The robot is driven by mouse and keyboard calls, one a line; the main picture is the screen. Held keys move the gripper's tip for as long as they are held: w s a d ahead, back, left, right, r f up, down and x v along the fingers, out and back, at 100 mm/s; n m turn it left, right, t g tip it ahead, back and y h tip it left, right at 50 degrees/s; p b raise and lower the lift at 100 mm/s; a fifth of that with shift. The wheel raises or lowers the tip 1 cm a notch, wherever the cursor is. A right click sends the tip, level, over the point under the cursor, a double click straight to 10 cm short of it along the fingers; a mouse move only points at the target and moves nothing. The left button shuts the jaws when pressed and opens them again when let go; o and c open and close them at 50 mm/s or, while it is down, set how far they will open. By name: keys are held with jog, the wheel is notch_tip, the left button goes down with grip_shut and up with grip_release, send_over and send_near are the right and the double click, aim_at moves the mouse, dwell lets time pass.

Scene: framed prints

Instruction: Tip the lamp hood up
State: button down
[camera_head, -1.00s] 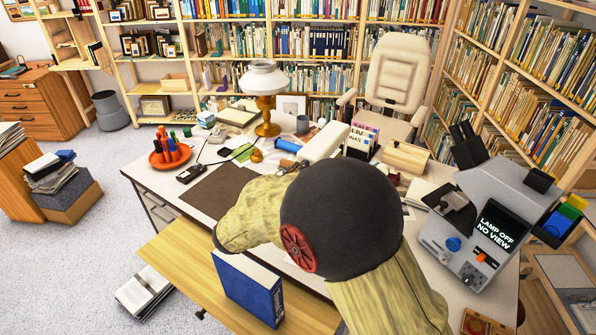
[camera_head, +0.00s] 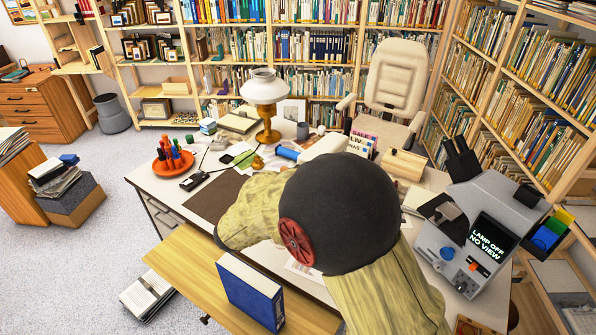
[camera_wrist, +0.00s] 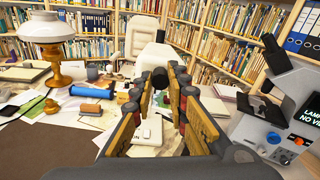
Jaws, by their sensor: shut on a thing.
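A white, elongated lamp hood (camera_head: 322,147) shows just above my arm in the head view, over the right half of the desk. In the wrist view the hood (camera_wrist: 153,58) is a white block beyond my fingertips, with a dark round part beside it. My gripper (camera_wrist: 163,90) is shut on part of the hood, its two fingers on either side. The exact contact is hard to see. In the head view my own arm hides the fingers and the lower part of the lamp.
A brass lamp with a white shade (camera_head: 263,88) stands at the desk's back left. A grey viewer reading "LAMP OFF NO VIEW" (camera_head: 492,238) stands at the right. A blue binder (camera_head: 250,292) stands in front. A beige chair (camera_head: 395,80) is behind the desk.

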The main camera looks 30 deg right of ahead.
jog(key=r+p, duration=0.2)
jog(key=r, duration=0.1)
jog(key=r+p, duration=0.1)
jog(key=p, duration=0.1)
jog(key=shift+w+d+r, duration=0.15)
jog(key=shift+w+d, duration=0.05)
jog(key=shift+d, duration=0.2)
jog(key=c, duration=1.7)
grip_release()
jog(key=shift+f, duration=0.2)
jog(key=shift+a, duration=0.1)
jog(key=v, duration=1.2)
jog(key=shift+r, duration=0.25)
